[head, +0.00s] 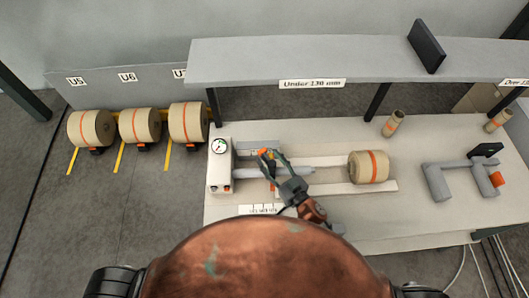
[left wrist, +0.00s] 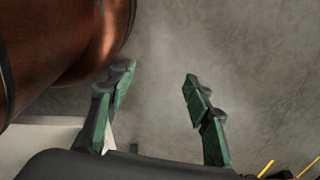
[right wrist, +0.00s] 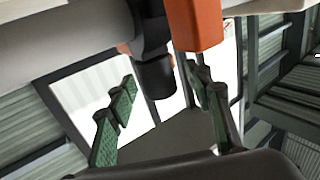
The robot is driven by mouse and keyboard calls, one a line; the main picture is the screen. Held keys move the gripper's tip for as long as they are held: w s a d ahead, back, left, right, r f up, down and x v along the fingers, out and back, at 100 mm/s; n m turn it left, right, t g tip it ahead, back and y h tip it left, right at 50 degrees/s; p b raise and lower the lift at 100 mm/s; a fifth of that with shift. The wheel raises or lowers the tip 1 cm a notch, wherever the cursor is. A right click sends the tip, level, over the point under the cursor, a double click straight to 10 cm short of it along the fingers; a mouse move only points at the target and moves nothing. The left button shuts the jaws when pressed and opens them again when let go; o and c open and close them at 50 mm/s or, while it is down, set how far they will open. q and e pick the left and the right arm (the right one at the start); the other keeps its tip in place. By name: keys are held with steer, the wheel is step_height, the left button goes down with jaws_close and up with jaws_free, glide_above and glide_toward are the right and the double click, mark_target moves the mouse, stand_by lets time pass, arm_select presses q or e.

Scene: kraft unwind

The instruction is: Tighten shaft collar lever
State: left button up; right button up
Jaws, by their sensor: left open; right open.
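A grey shaft (head: 295,172) runs sideways from the gauge unit (head: 221,165) on the bench. The orange lever (head: 263,152) stands near the shaft's left part; in the right wrist view the lever (right wrist: 195,22) is large at the top, beside a black cylindrical part (right wrist: 155,75). My right gripper (head: 268,165) is over the shaft by the lever; its open fingers also show in the right wrist view (right wrist: 160,105), empty, with the lever beyond the right finger. Contact with the lever cannot be told. My left gripper (left wrist: 155,105) is open and empty above the floor.
A kraft roll (head: 368,167) rests on the bench right of the gripper. A grey bracket-like fixture (head: 440,182) stands further right. A shelf (head: 340,62) overhangs the bench back. Several rolls (head: 140,126) stand at left. My copper-coloured body blocks the front middle.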

steer(key=v, duration=0.6)
steer(key=shift+s+d, duration=0.2)
steer(key=shift+s, duration=0.15)
